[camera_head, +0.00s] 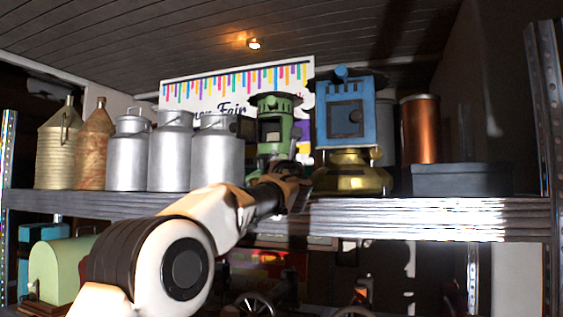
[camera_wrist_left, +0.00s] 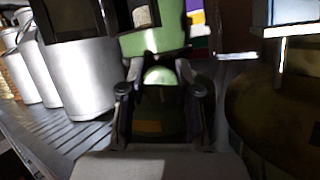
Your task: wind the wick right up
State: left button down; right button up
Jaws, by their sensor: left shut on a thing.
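A green lamp (camera_head: 273,130) with a dark cap and a small window stands on the upper shelf. My left gripper (camera_head: 296,175) reaches in front of its lower part. In the left wrist view the lamp's green body (camera_wrist_left: 152,42) rises above my left gripper (camera_wrist_left: 162,92). The fingers are shut around a rounded green part at the lamp's foot. Shadow hides whether this is a wick knob or the base. A blue lamp (camera_head: 345,112) with a brass base (camera_head: 350,178) stands just right of the gripper. No wick can be made out. My right gripper is out of view.
Several grey metal cans (camera_head: 126,155) stand close on the left of the green lamp. A copper cylinder (camera_head: 420,130) and a dark box (camera_head: 457,180) stand to the right. The shelf's front edge (camera_head: 430,218) runs below. A colourful sign (camera_head: 225,88) hangs behind.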

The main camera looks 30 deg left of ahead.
pick_arm(q)
jog(key=c, duration=0.8)
grip_release()
jog(key=shift+r, duration=0.25)
jog(key=shift+s+d, duration=0.1)
jog(key=shift+d, duration=0.05)
jog(key=shift+s+d+f, duration=0.2)
jog(key=shift+s+f, duration=0.05)
jog(key=shift+f, duration=0.1)
jog(key=v, duration=1.1)
jog(key=shift+s+d+r, duration=0.1)
jog(key=shift+d, duration=0.05)
